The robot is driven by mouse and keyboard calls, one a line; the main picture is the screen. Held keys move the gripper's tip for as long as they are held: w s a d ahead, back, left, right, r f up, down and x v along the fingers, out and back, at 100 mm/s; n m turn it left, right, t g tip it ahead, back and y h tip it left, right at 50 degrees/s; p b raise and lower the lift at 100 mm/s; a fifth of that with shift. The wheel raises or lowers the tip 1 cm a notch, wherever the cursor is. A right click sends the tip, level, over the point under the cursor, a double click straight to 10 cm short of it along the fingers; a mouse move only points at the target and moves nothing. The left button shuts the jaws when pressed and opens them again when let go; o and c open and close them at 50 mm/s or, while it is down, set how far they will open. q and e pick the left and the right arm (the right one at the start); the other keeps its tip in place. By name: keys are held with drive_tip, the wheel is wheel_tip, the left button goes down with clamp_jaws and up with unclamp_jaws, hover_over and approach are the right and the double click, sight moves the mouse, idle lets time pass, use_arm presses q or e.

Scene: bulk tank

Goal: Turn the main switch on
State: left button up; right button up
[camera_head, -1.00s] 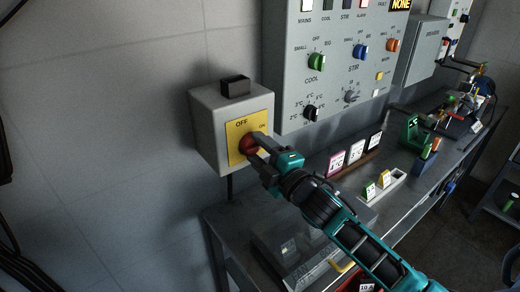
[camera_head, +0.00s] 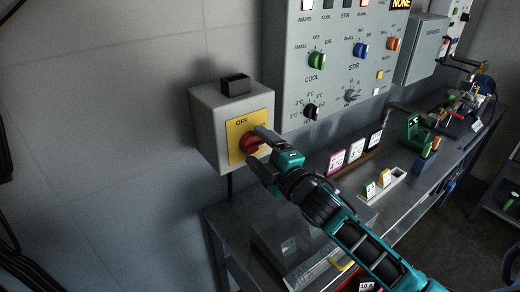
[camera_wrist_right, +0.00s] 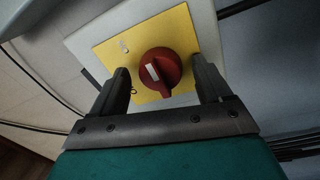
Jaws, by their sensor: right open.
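The main switch is a red rotary knob (camera_head: 250,142) on a yellow plate (camera_head: 234,155) on the front of a grey wall box (camera_head: 205,125). My right gripper (camera_head: 260,150) is open at the knob, one finger above and one below. In the right wrist view the knob (camera_wrist_right: 160,70) shows between the spread fingers (camera_wrist_right: 163,88), with a gap on each side. A white mark sits on the knob's left part there. I cannot tell which label it faces. My left gripper is not in view.
A dark block (camera_head: 235,84) sits on top of the box. A grey control panel (camera_head: 335,65) with coloured knobs hangs at the right. Below it, a metal bench (camera_head: 236,222) holds cards and a white tray (camera_head: 383,188).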

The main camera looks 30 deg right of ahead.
drive_tip(key=s+d+f+b, duration=0.1)
drive_tip(key=s, duration=1.1)
drive_tip(key=shift+s+d, duration=0.35)
